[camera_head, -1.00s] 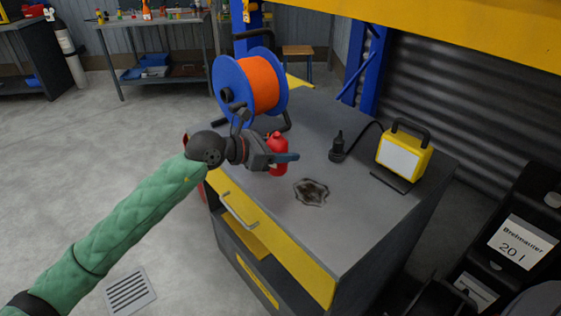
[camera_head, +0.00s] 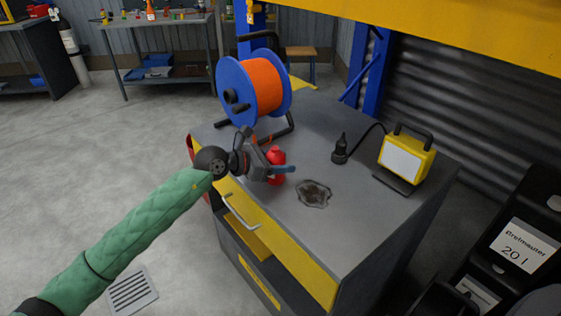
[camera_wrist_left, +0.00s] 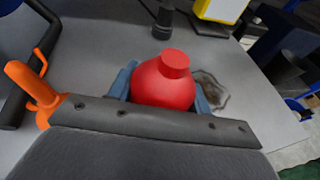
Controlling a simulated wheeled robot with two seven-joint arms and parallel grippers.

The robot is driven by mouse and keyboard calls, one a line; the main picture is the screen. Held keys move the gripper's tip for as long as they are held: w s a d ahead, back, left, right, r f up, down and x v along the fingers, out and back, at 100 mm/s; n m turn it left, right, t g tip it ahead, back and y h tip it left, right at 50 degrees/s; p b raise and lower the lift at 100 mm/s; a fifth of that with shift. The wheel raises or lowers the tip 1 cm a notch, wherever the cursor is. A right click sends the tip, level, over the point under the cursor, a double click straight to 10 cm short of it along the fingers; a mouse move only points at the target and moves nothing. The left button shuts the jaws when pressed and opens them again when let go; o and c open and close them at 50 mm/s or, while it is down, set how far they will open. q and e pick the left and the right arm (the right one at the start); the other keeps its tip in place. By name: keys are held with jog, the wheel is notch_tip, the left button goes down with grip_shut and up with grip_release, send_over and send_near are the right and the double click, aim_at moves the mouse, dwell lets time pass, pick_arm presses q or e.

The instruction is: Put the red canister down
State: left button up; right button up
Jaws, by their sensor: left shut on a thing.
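The red canister (camera_head: 276,157) is at the left part of the grey bench top (camera_head: 330,222), beside a dark stain. In the left wrist view the canister's round shoulder and cap (camera_wrist_left: 166,82) show between the two blue fingers. Its lower part is hidden there by my gripper. The canister looks upright. I cannot tell for sure whether its base touches the bench. My right gripper is not in view.
A blue and orange cable reel (camera_head: 256,86) stands behind the canister. A black plug (camera_head: 340,149) and a yellow work lamp (camera_head: 405,158) stand to the right. The dark stain (camera_head: 314,193) lies just right of the canister. The bench's front right is clear.

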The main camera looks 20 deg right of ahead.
pick_arm(q)
jog(key=o, duration=1.2)
jog(key=shift+f, duration=0.15)
jog(key=shift+a+r, duration=0.1)
jog(key=shift+r, duration=0.1)
jog(key=b+v, duration=0.1)
jog(key=v, duration=1)
jog(key=shift+s+a+r, duration=0.1)
jog(key=shift+a+r, duration=0.1)
jog(key=shift+a, duration=0.1)
